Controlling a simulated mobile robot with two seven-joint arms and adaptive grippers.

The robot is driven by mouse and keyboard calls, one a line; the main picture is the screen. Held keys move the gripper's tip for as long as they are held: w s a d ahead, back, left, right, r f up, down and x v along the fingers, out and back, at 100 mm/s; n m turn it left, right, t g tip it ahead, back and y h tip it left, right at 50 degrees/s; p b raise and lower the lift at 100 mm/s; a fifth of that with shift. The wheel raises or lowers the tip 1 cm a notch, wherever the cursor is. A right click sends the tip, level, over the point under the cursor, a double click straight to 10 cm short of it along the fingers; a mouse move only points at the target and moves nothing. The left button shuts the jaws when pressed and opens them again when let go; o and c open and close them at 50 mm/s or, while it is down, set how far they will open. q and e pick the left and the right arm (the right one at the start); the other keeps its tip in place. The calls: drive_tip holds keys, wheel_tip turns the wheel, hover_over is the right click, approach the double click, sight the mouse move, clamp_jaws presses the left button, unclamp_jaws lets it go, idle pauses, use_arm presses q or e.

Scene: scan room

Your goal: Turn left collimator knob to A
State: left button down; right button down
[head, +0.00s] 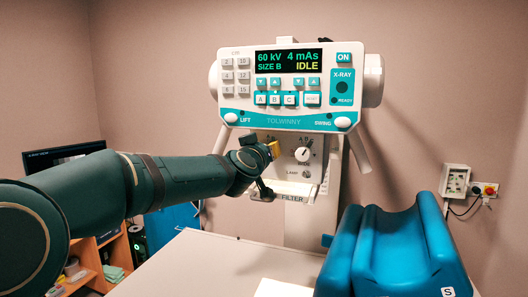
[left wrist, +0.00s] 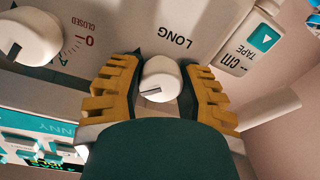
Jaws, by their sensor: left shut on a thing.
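The left collimator knob (left wrist: 160,80) is a white round knob with a dark pointer line, beside the word LONG. The line points left and slightly down in the left wrist view. My left gripper (left wrist: 158,85) has its yellow-and-black fingers closed on either side of this knob. In the head view the gripper (head: 266,152) covers the left knob on the collimator front. The right knob (head: 303,155), marked WIDE, is uncovered; it shows in the left wrist view (left wrist: 28,36) beside red marks with A, 0 and CLOSED. My right gripper is not in view.
The console (head: 290,122) above reads 60 kV, 4 mAs, SIZE B, IDLE. A LAMP button (head: 307,174) and FILTER slot (head: 292,198) lie below the knobs. A white table (head: 200,262) and a blue padded support (head: 400,245) stand in front. A handle (head: 360,150) slopes down at right.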

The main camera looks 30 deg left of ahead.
use_arm(q)
drive_tip(key=n, duration=0.3)
drive_tip(key=shift+a, duration=0.1)
drive_tip(key=shift+n+b, duration=0.65)
drive_tip(key=shift+n, duration=1.75)
drive_tip(key=c, duration=0.5)
unclamp_jaws()
drive_tip(key=shift+c, duration=0.2)
